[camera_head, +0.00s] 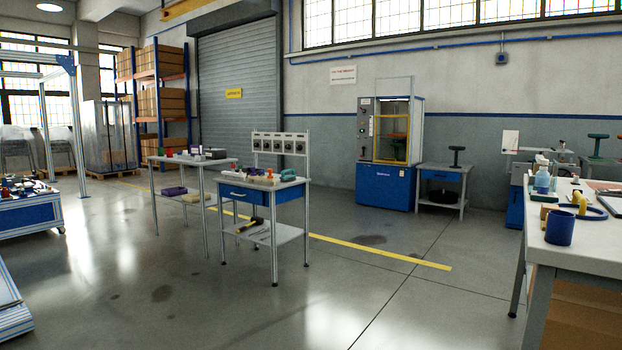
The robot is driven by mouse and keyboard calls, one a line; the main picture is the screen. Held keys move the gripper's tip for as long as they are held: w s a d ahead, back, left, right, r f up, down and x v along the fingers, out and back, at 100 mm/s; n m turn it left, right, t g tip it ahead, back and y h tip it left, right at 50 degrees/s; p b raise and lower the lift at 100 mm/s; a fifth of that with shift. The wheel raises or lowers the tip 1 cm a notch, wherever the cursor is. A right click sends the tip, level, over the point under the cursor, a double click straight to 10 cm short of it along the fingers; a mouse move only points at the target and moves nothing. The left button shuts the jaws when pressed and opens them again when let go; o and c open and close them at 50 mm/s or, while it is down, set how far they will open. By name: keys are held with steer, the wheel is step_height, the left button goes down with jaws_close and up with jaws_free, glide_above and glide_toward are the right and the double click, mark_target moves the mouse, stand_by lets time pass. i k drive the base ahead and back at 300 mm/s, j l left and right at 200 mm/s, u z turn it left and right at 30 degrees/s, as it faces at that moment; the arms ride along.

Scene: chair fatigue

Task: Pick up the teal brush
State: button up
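I cannot make out a teal brush for certain. A small teal-green item (288,174) lies among other small things on the blue-drawer workbench (262,188) in the middle of the room. It is too small to tell what it is. A flat green item (544,198) lies on the white-topped bench (600,240) at the right, and its kind is unclear too. My gripper is not in view.
A blue cup (559,227) stands near the right bench's front edge. A grey table (186,160) stands left of the blue-drawer workbench. A blue cart (35,211) is at far left. The floor in the front middle is clear.

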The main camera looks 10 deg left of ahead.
mark_target(282, 178)
steer(key=u, duration=2.05)
steer(key=z, duration=1.55)
steer(key=i+u, duration=0.4)
steer(key=i, duration=2.45)
